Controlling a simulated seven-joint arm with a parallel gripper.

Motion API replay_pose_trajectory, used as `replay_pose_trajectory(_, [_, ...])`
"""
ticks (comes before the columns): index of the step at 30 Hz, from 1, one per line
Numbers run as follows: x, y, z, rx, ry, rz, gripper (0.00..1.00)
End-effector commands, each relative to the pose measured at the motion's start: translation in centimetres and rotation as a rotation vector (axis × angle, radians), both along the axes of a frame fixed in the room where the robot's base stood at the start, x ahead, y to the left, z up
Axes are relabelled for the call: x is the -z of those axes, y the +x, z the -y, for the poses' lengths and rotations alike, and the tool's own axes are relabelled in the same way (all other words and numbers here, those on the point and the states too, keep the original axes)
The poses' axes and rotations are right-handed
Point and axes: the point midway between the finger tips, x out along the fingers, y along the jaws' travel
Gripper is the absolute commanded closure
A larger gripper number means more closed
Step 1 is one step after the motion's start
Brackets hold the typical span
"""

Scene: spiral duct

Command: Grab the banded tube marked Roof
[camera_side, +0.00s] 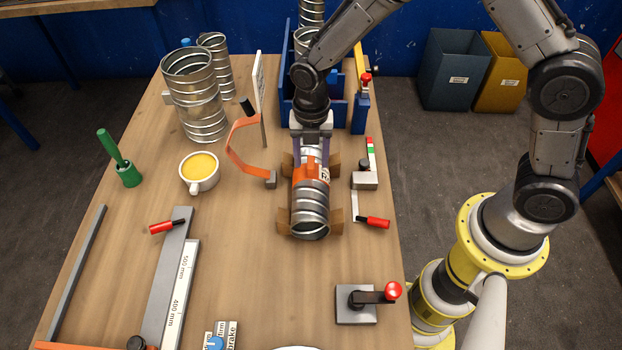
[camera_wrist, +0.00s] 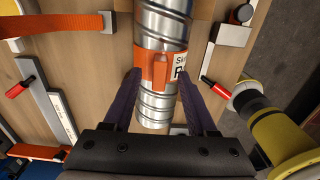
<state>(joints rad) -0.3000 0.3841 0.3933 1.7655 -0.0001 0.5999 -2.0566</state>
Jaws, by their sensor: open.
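The banded tube (camera_side: 312,200) is a spiral metal duct with an orange band and a white label, of which only part of the lettering shows, starting with R. It lies on its side on brown cradle blocks (camera_side: 284,220) on the bench. In the wrist view the tube (camera_wrist: 158,30) runs up the picture, with the orange band (camera_wrist: 152,68) near the middle. My gripper (camera_side: 312,160) is over the tube's far part. In the wrist view its purple fingers (camera_wrist: 158,85) are open, one on each side of the tube. Contact cannot be told.
A grey block with a green-and-red strip (camera_side: 366,178) and a red-handled tool (camera_side: 374,221) are close on the right. Upright ducts (camera_side: 196,95) and a yellow-filled mug (camera_side: 199,172) stand left.

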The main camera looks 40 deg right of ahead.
Motion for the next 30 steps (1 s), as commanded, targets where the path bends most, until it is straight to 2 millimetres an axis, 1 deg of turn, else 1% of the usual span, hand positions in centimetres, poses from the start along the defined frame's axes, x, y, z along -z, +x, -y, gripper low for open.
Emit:
replay_pose_trajectory(1, [0.7, 0.0, 0.0, 0.000, -0.001, -0.002, 0.43])
replay_pose_trajectory(4, [1.6, 0.0, 0.0, 0.000, -0.001, -0.001, 0.43])
replay_pose_trajectory(12, [1.9, 0.1, 0.0, 0.000, 0.000, 0.001, 0.43])
replay_pose_trajectory(13, [1.9, 0.1, 0.0, 0.000, 0.000, 0.001, 0.44])
replay_pose_trajectory(22, [1.9, 0.1, 0.0, 0.000, 0.000, 0.001, 0.98])
replay_pose_trajectory(23, [1.9, 0.1, 0.0, 0.000, 0.000, 0.001, 1.00])
replay_pose_trajectory(30, [2.0, 0.0, 0.0, 0.000, 0.000, 0.000, 1.00])
